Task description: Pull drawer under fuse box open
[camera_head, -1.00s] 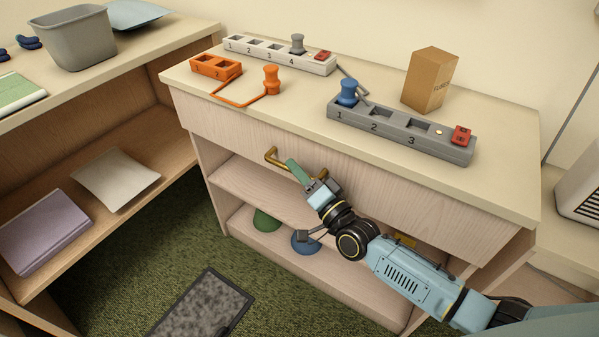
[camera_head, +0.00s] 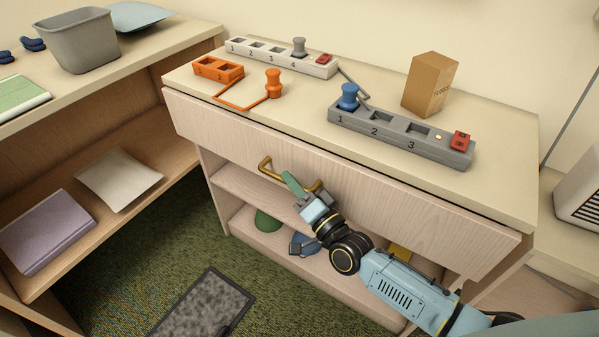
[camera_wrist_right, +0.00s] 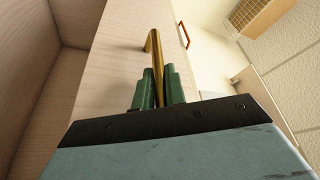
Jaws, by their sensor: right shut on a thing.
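The wide pale-wood drawer (camera_head: 410,215) sits under the cabinet top (camera_head: 300,105). Its front stands a little forward, with a thin dark gap below the top's edge. My right gripper (camera_head: 292,183) is shut on the drawer's brass handle (camera_head: 265,168). In the right wrist view, the green fingers (camera_wrist_right: 158,90) close on both sides of the brass bar (camera_wrist_right: 154,55), in front of the drawer face (camera_wrist_right: 115,75). A cardboard box marked as fuses (camera_head: 430,85) stands upright on the cabinet top. The inside of the drawer is hidden. My left gripper is not in view.
A grey numbered strip (camera_head: 400,135) with a blue plug (camera_head: 348,97), a white strip (camera_head: 275,55) and an orange socket piece (camera_head: 217,69) lie on top. Open shelves with a green dome (camera_head: 267,221) are below. Green carpet (camera_head: 150,265) lies in front, with a grey mat (camera_head: 205,305).

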